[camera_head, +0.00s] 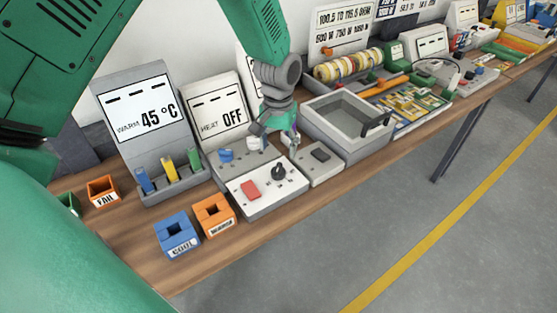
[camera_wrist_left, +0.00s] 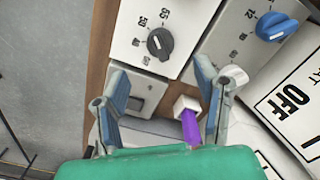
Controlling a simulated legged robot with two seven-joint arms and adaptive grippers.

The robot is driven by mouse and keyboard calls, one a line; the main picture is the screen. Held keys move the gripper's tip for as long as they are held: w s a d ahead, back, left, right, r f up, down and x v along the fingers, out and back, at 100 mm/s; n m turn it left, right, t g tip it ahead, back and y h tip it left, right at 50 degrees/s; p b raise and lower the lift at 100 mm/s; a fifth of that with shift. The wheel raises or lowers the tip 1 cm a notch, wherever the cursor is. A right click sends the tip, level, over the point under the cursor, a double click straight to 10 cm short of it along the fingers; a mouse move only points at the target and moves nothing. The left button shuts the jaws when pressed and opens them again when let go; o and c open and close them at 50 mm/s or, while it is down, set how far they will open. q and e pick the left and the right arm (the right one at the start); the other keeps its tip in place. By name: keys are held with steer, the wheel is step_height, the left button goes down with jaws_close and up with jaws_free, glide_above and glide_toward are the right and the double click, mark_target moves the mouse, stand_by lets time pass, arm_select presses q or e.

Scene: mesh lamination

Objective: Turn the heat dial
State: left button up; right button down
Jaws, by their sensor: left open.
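A black dial (camera_head: 278,172) sits on a white control box with a red button; in the left wrist view the same dial (camera_wrist_left: 160,43) has numbers such as 50 and 55 around it. A blue dial (camera_head: 226,155) sits on the unit below the "HEAT OFF" display (camera_head: 217,112); it shows in the wrist view too (camera_wrist_left: 275,26). Neither dial itself carries a readable heat label. My left gripper (camera_head: 275,143) is open above and behind the black dial. In the wrist view, the dial lies ahead of my spread fingers (camera_wrist_left: 160,75), not touched. My right gripper is not in view.
A red button (camera_head: 250,190) is left of the black dial. A small grey box (camera_head: 319,162) and a deep grey tray (camera_head: 345,150) stand to the right. Blue (camera_head: 176,236) and orange (camera_head: 214,216) boxes stand at the front left. A purple piece (camera_wrist_left: 190,127) shows between my fingers.

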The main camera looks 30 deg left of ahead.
arm_select(q)
step_height(320, 180, up, 3)
steer(key=shift+d+f, duration=0.1)
steer(key=m+t+b, duration=0.4)
steer(key=t+b, duration=0.1)
steer(key=b, duration=0.3)
glide_toward(276, 169)
steer(key=shift+h, duration=0.3)
steer(key=x, duration=1.1)
steer(key=shift+a+f, duration=0.15)
steer(key=shift+a, duration=0.15)
steer(key=shift+c, duration=0.5)
